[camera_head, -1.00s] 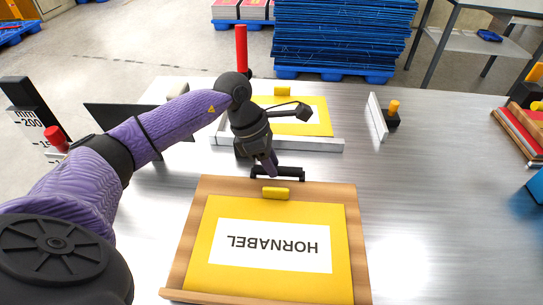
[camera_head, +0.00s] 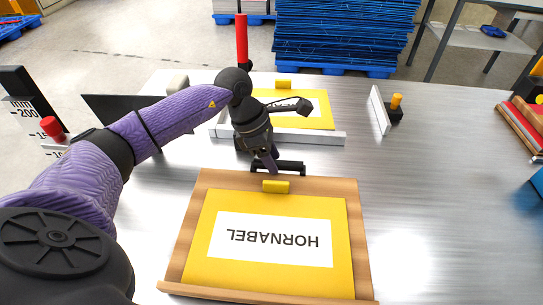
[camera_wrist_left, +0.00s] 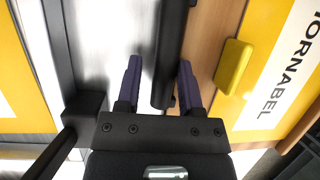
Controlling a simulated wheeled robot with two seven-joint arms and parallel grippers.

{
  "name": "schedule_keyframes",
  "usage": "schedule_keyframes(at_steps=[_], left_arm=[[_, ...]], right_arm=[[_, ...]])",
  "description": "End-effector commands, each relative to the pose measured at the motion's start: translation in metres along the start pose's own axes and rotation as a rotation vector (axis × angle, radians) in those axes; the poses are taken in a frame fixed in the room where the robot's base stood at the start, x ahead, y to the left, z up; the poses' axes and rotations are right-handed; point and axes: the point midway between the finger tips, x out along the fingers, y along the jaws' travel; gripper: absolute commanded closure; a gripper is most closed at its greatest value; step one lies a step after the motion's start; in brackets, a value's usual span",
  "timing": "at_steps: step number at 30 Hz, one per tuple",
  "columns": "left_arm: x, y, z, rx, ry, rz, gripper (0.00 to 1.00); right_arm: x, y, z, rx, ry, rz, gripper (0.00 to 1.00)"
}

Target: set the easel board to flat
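The easel board (camera_head: 190,225) is a wooden board with a yellow HORNABEL sheet (camera_head: 335,270) in the front middle of the head view. A yellow clip (camera_head: 276,187) sits at its far edge. A black bar handle (camera_head: 291,167) runs just beyond that edge. My left gripper (camera_head: 271,166) is at this handle. In the left wrist view, my two fingers (camera_wrist_left: 158,85) stand on either side of the handle (camera_wrist_left: 170,45), with a clear gap to the left finger. The board's exact tilt is hard to tell. My right gripper is out of view.
A second yellow sheet (camera_head: 320,112) lies behind my left gripper with a pale bar (camera_head: 315,137) in front of it. A red post (camera_head: 242,40) stands beyond. A dark upright scale with a red knob (camera_head: 50,127) is at left.

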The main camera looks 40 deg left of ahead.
Motion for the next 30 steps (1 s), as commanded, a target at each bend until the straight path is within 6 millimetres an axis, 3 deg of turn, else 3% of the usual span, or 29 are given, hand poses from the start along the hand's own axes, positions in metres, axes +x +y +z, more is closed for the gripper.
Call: schedule_keyframes(at_steps=[10,21,25,30], left_arm=[[0.004,-0.004,-0.003,-0.002,0.014,-0.02,0.33],[-0.084,-0.001,0.001,-0.002,0.003,-0.003,0.33],[-0.097,0.0,0.0,-0.001,0.003,-0.003,0.33],[-0.099,0.0,0.0,-0.001,0.001,-0.003,0.33]], right_arm=[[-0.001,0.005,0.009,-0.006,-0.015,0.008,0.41],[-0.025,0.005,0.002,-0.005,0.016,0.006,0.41],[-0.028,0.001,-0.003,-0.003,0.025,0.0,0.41],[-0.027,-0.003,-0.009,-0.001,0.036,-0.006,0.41]])
